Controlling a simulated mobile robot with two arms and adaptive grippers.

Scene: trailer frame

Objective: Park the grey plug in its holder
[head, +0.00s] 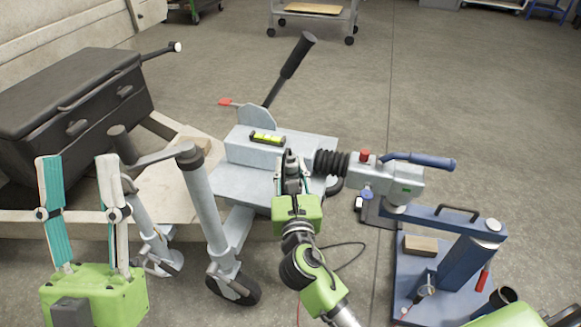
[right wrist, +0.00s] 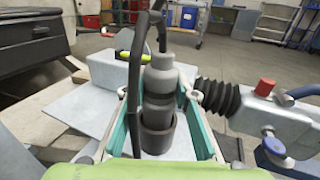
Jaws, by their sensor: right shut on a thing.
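The grey plug (right wrist: 160,80) stands upright between the teal fingers of my right gripper (right wrist: 160,118) in the right wrist view. In the head view the plug (head: 291,163) is small and partly hidden by the right gripper (head: 292,178), which is shut on it over the light grey drawbar plate. A dark cup-like ring (right wrist: 157,138) surrounds the plug's lower part; I cannot tell whether it is the holder or part of the plug. A black cable rises beside the plug. My left gripper (head: 78,162) is open and empty at the lower left.
A grey coupling head with black bellows (head: 331,163) and blue handle (head: 430,160) lies right of the right gripper. A blue stand (head: 440,262) is at the lower right. A black toolbox (head: 70,110), jockey wheel (head: 232,285) and black-gripped lever (head: 295,60) surround the frame. Open floor lies behind.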

